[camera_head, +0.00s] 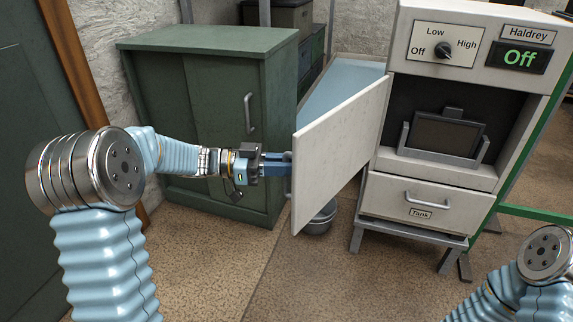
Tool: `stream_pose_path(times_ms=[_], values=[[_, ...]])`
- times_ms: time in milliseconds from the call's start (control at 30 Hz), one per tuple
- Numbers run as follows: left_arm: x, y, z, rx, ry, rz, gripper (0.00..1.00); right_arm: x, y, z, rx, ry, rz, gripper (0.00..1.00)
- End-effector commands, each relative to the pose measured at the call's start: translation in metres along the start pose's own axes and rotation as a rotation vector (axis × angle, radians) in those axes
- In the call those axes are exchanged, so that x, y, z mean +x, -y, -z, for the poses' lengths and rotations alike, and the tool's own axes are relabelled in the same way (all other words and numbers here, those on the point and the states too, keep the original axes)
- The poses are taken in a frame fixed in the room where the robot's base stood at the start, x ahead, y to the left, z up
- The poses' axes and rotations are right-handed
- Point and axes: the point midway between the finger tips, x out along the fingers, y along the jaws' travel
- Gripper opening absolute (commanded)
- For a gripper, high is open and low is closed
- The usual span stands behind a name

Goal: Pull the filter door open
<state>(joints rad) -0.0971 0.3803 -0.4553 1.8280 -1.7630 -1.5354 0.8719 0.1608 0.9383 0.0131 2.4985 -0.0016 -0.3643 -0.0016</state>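The white filter door (340,148) of the machine stands swung wide open to the left, its inner face toward me. The machine's opening is uncovered, and a dark framed filter (446,134) sits in it on a grey holder. My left gripper (279,164) is at the door's free left edge. Its blue fingers point right and pass partly behind the door, so I cannot see the tips or whether they hold a handle. The door's outer face is hidden. My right arm shows only at the lower right corner; its gripper is out of view.
A green cabinet (212,100) stands behind my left arm. The machine (428,191) has a knob, an "Off" display and a Tank drawer (427,200). A metal bowl (320,220) is on the floor below the door. The floor in front is clear.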

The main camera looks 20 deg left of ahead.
Motion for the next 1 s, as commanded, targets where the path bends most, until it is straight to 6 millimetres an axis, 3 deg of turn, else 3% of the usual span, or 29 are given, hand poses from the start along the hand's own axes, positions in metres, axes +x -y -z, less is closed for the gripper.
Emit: stream_pose_path(times_ms=[67, 100, 200, 667, 767, 1000], values=[[0.002, 0.000, 0.003, 0.002, -0.006, 0.000, 0.00, 0.000, 0.000, 0.000, 0.000, 0.000, 0.000, 0.43], [0.002, 0.000, 0.003, 0.002, -0.007, 0.000, 0.21, 0.000, 0.000, 0.000, 0.000, 0.000, 0.000, 0.43], [0.002, 0.000, 0.003, 0.002, -0.005, 0.000, 0.35, 0.000, 0.000, 0.000, 0.000, 0.000, 0.000, 0.43], [-0.004, 0.001, 0.001, 0.002, -0.003, 0.003, 0.35, 0.000, 0.000, 0.000, 0.000, -0.001, 0.000, 0.43], [-0.018, 0.001, 0.001, 0.002, -0.002, 0.005, 0.35, 0.000, 0.000, 0.000, 0.000, -0.001, 0.000, 0.43], [-0.076, 0.001, 0.001, 0.002, -0.002, 0.007, 0.35, 0.002, -0.001, 0.001, 0.001, -0.002, -0.001, 0.43]])
